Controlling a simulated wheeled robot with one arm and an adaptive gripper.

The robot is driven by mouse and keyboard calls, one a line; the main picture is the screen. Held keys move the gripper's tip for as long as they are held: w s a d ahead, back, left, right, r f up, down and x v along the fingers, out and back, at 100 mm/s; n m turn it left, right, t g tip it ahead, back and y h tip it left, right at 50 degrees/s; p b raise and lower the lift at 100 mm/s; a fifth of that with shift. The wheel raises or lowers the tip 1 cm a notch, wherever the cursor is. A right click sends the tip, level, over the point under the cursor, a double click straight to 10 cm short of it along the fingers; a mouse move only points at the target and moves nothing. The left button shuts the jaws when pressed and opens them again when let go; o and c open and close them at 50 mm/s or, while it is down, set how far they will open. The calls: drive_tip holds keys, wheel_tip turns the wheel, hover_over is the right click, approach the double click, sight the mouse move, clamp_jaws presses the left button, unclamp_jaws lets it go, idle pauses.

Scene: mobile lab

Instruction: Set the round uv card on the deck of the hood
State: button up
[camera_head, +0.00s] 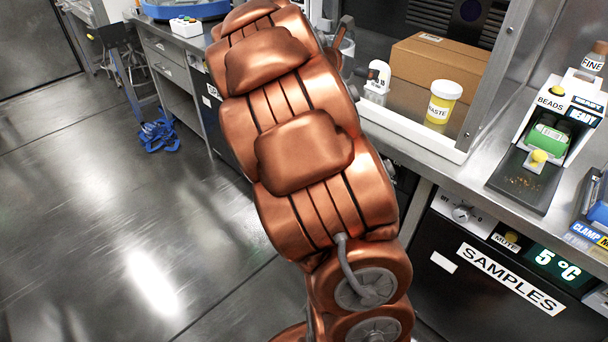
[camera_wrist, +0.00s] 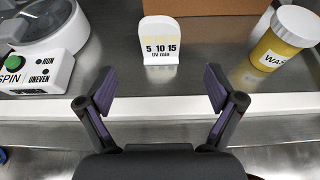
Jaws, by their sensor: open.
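The uv card (camera_wrist: 161,41) is white with a rounded top and reads "5 10 15 UV min" in the wrist view. It stands upright on the steel deck (camera_wrist: 205,62) of the hood, behind a white front sill (camera_wrist: 160,106). In the head view a small white upright piece, which looks like the card (camera_head: 378,76), stands by the hood front. My gripper (camera_wrist: 159,88) is open and empty, with its fingertips over the sill area, short of the card and apart from it. In the head view my arm hides most of the gripper.
A yellow waste jar (camera_wrist: 284,40) stands right of the card and a cardboard box (camera_head: 440,68) behind it. A white machine with a spin button (camera_wrist: 30,75) is at left. A beads dispenser (camera_head: 545,135) stands outside the hood. Bare deck lies around the card.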

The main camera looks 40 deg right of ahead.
drive_tip(key=s+a+f+m+g+y, duration=0.1)
drive_tip(key=s+a+f+m+y, duration=0.3)
drive_tip(key=s+a, duration=0.4)
drive_tip(key=s+a+f+m+g+y, duration=0.1)
drive_tip(key=s+a+f+m+y, duration=0.4)
drive_tip(key=a, duration=1.7)
drive_tip(key=s+a+f+m+g+y, duration=0.1)
drive_tip(key=s+a+f+m+y, duration=0.3)
drive_tip(key=s+a+m, duration=0.5)
drive_tip(key=s+a+f, duration=0.2)
drive_tip(key=a, duration=0.5)
drive_tip(key=shift+s+f+y, duration=0.2)
drive_tip(key=shift+s+y, duration=0.1)
drive_tip(key=shift+s, duration=0.05)
